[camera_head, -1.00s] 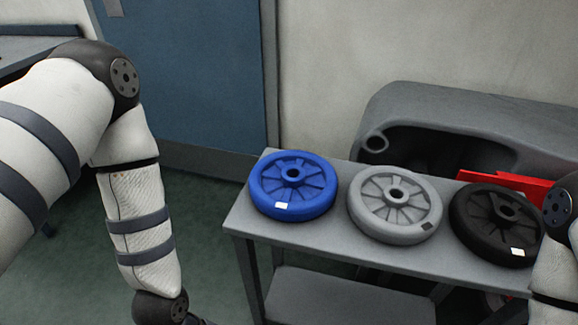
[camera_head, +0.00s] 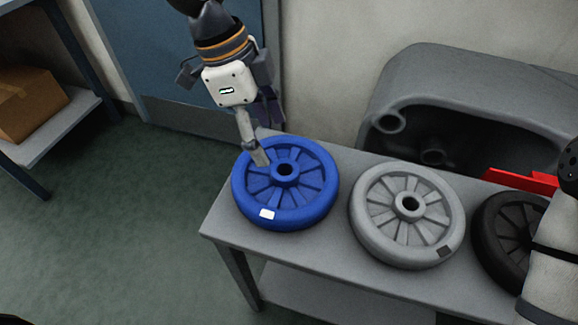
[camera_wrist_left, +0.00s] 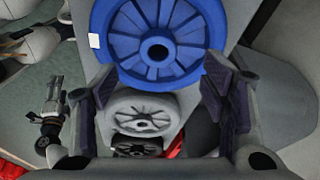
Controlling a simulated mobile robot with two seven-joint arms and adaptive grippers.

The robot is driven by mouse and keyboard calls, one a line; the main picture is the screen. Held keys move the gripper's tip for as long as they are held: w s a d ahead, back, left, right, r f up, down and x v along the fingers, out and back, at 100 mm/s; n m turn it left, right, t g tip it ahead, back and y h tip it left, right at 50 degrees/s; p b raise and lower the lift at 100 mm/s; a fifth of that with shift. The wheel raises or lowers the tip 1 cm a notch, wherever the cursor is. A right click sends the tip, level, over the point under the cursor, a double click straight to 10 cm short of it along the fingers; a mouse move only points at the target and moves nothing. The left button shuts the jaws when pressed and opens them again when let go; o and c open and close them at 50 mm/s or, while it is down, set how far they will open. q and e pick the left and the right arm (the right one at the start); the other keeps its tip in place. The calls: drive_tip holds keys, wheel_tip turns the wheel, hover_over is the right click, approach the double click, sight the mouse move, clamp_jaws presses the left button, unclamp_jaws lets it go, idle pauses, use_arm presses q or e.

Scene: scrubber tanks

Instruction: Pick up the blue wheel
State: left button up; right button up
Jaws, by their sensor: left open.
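The blue wheel (camera_head: 312,205) lies flat at the left end of a grey table, with a white label on its near rim. It fills the top of the left wrist view (camera_wrist_left: 205,25). My left gripper (camera_head: 266,135) is open at the wheel's far left side. One finger overlaps the wheel's face in the head view; whether it touches is unclear. In the left wrist view, the open fingers (camera_wrist_left: 160,85) stand apart, with the wheel's hub beyond the gap. My right gripper (camera_wrist_left: 52,110) shows small at the left of that view, its jaws unclear.
A grey wheel (camera_head: 385,237) and a black wheel (camera_head: 500,240) lie to the right on the table (camera_head: 290,252). A grey moulded tank (camera_head: 450,80) and a red part (camera_head: 520,180) are behind. A cardboard box (camera_head: 25,100) sits on a shelf at left.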

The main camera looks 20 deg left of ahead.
sight(283, 164)
use_arm(q)
drive_tip(key=x, duration=0.8)
drive_tip(key=shift+s+d+r+b, duration=0.1)
drive_tip(key=shift+s+d+b, duration=0.05)
drive_tip(key=shift+d+b, duration=0.2)
drive_tip(key=shift+r, duration=0.1)
clamp_jaws()
